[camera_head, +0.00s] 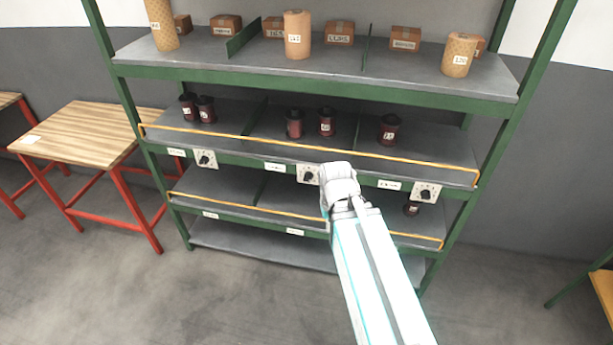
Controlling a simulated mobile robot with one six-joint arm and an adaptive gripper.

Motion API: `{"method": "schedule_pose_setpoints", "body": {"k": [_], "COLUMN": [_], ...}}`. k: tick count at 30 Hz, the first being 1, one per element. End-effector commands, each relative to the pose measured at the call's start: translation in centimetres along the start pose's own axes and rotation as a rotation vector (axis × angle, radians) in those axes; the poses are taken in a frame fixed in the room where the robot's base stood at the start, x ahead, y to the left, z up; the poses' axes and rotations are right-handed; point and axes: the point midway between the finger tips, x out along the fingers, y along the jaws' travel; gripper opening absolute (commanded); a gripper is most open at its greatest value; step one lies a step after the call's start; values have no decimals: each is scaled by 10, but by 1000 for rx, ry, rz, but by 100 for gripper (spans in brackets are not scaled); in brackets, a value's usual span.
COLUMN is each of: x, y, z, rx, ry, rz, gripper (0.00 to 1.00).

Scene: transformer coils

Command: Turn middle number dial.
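The middle number dial (307,174) is a white plate with a black knob on the front edge of the shelf rack. Its left part shows; my arm covers its right side. A matching left dial (204,160) and right dial (426,191) sit on the same shelf edge. My white arm reaches up from the bottom right, and its end lies in front of the middle dial's right side. My gripper's fingers are hidden behind the arm, so I cannot see whether they touch the knob.
The green rack's shelf (440,150) holds several dark red coils behind a yellow rail (250,138). Cardboard boxes and tan rolls (297,35) stand on the top shelf (200,62). A wooden table (80,130) stands left. The floor in front is clear.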

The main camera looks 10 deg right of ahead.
Motion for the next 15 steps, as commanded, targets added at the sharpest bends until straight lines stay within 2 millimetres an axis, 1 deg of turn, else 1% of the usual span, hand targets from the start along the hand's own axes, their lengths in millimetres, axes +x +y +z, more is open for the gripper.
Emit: {"method": "schedule_pose_setpoints", "body": {"k": [13,14,15], "x": [0,0,0], "y": [0,0,0], "z": [0,0,0], "rx": [0,0,0], "ry": [0,0,0], "rz": [0,0,0], "gripper": [0,2,9]}}
